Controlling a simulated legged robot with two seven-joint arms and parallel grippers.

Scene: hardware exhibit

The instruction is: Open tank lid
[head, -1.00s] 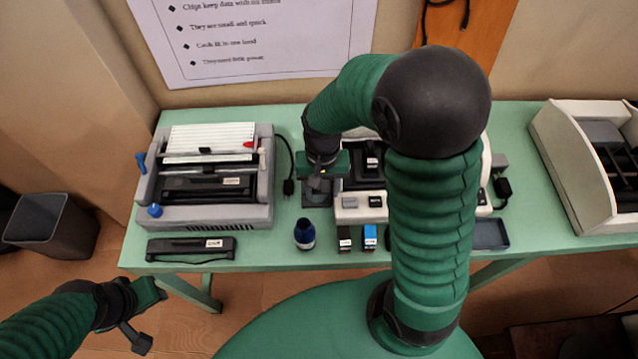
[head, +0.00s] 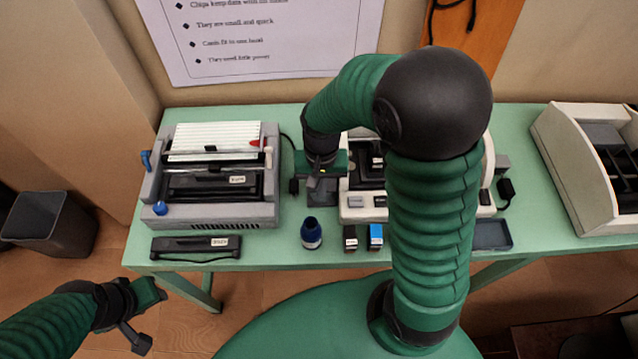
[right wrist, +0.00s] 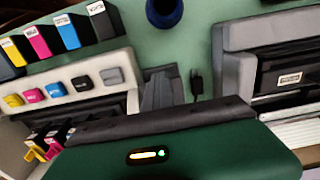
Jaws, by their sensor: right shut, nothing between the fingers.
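The white printer (head: 352,214) stands on the green table, largely hidden behind my right arm. An open dark bay there shows ink tanks with yellow and magenta tabs (right wrist: 50,145). Which part is the tank lid I cannot tell for sure. My right gripper (head: 321,190) is shut and empty, just left of the printer; its grey fingers also show in the right wrist view (right wrist: 163,88). My left gripper (head: 142,318) hangs off the table's left front; its opening is unclear.
A grey machine (head: 212,177) stands left, with a black bar (head: 195,247) in front. A white divided box (head: 580,185) is at right. A bin (head: 50,222) stands on the floor.

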